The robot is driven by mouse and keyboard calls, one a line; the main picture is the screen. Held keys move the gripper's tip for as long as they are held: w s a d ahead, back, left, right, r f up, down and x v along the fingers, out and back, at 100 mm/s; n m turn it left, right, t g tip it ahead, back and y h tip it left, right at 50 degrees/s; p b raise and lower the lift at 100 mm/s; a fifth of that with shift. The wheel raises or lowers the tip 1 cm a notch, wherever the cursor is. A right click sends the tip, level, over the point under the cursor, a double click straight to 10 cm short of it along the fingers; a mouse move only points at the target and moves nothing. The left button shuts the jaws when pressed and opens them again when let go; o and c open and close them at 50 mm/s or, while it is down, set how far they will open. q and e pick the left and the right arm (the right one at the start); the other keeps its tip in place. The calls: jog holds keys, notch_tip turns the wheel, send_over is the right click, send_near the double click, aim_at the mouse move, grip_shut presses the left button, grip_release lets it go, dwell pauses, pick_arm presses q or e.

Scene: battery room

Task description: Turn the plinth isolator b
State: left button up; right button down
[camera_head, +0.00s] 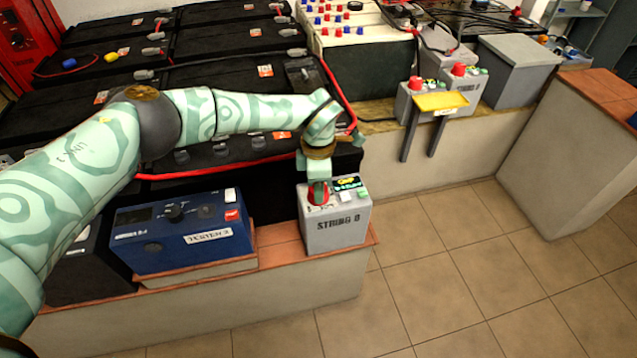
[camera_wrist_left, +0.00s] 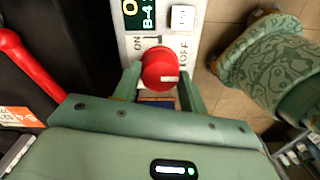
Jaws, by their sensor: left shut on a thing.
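The plinth isolator b is a grey box (camera_head: 335,230) lettered "STRING", standing at the right end of the tiled plinth. Its red knob (camera_head: 318,194) is on the top face, partly covered by my left gripper (camera_head: 318,182). In the left wrist view the red knob (camera_wrist_left: 160,69) sits between the two green fingers of my left gripper (camera_wrist_left: 158,88), which is shut on it from both sides. A white mark on the knob points to the right. The panel (camera_wrist_left: 150,45) shows ON at the left and OFF at the right.
A blue tester (camera_head: 185,235) stands left of the isolator on the plinth (camera_head: 300,285). Black batteries with red cables (camera_head: 225,85) lie behind. More grey boxes with red knobs (camera_head: 475,90) and a yellow sign (camera_head: 440,101) are at the back right. The tiled floor (camera_head: 470,250) is clear.

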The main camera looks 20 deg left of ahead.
pick_arm(q)
jog(key=o, duration=1)
pick_arm(e)
jog(key=shift+d, duration=0.1)
pick_arm(q)
jog(key=r+p, duration=0.1)
jog(key=r, duration=0.4)
jog(key=r+p, duration=0.2)
jog(key=r, duration=0.4)
jog(key=r+p, duration=0.2)
jog(key=r, duration=0.3)
jog(key=shift+w+a+r, duration=0.1)
jog(key=shift+w+r, duration=0.05)
jog(key=shift+w, duration=0.1)
pick_arm(e)
jog(key=shift+t, duration=0.3)
jog(key=r, duration=0.1)
jog(key=w+r, duration=0.1)
jog(key=r, duration=0.1)
jog(key=w+r, duration=0.1)
jog(key=shift+w+a+r, duration=0.2)
jog(key=shift+w+r, duration=0.05)
jog(key=shift+r, duration=0.05)
